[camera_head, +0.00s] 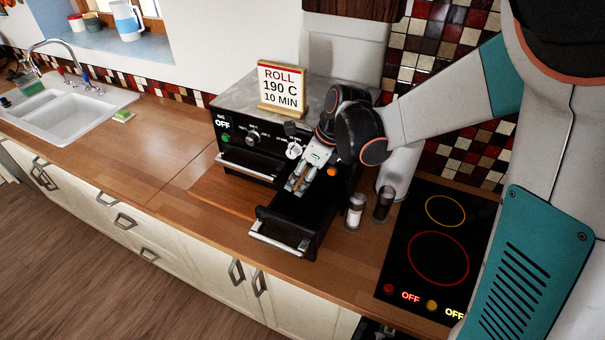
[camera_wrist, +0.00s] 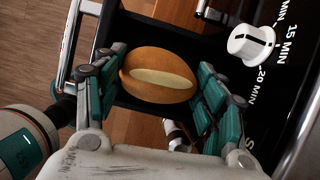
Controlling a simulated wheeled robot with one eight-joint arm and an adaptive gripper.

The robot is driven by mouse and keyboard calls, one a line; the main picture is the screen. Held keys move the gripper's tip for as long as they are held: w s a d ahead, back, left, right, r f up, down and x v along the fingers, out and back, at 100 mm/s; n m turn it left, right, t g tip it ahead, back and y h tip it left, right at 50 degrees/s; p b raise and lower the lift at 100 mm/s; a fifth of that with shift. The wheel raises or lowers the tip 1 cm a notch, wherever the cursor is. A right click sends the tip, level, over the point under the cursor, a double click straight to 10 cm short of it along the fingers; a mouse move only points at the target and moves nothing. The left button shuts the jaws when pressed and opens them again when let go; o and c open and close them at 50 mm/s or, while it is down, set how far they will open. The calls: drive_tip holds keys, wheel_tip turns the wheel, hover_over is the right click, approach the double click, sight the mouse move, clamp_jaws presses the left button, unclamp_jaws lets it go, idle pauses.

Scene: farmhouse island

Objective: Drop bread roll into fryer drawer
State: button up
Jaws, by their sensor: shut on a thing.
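The bread roll (camera_wrist: 160,88), golden brown with a pale slit on top, is between the two teal finger pads of my gripper (camera_wrist: 158,86) in the wrist view. My gripper (camera_head: 299,186) is shut on it, over the open black fryer drawer (camera_head: 288,213) in the head view. The drawer is pulled out of the right side of the black fryer (camera_head: 235,140), and its dark interior (camera_wrist: 135,28) shows around the roll in the wrist view. In the head view my gripper mostly hides the roll. I cannot tell the exact height of the roll above the drawer floor.
A sign (camera_head: 281,88) reading ROLL 190 C 10 MIN stands on the fryer. Two shakers (camera_head: 355,211) stand right of the drawer, and a black cooktop (camera_head: 440,240) lies further right. A white timer knob (camera_wrist: 250,45) is near my fingers.

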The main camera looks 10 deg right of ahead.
drive_tip(key=b, duration=1.3)
approach(303, 215)
drive_tip(key=a+f, duration=0.2)
drive_tip(key=s+a+f, duration=0.1)
drive_tip(key=a+f, duration=0.1)
drive_tip(key=shift+f, duration=0.2)
drive_tip(key=shift+f+b, duration=0.55)
drive_tip(key=o, duration=1.2)
drive_tip(key=shift+c, duration=0.2)
drive_tip(key=v, duration=1.2)
drive_tip(key=shift+r, duration=0.1)
drive_tip(key=s+d+n+t+h+b, duration=0.1)
drive_tip(key=s+d+n+t+h, duration=0.1)
drive_tip(key=s+n, duration=0.7)
drive_tip(key=s+d+r+n+t+h+b, duration=0.1)
drive_tip(key=s+d+n+t+h, duration=0.1)
drive_tip(key=s+d+n, duration=0.3)
drive_tip(key=s+n, duration=0.4)
drive_tip(key=n, duration=0.5)
drive_tip(key=shift+s+n+t, duration=0.2)
drive_tip(key=shift+n+t, duration=0.2)
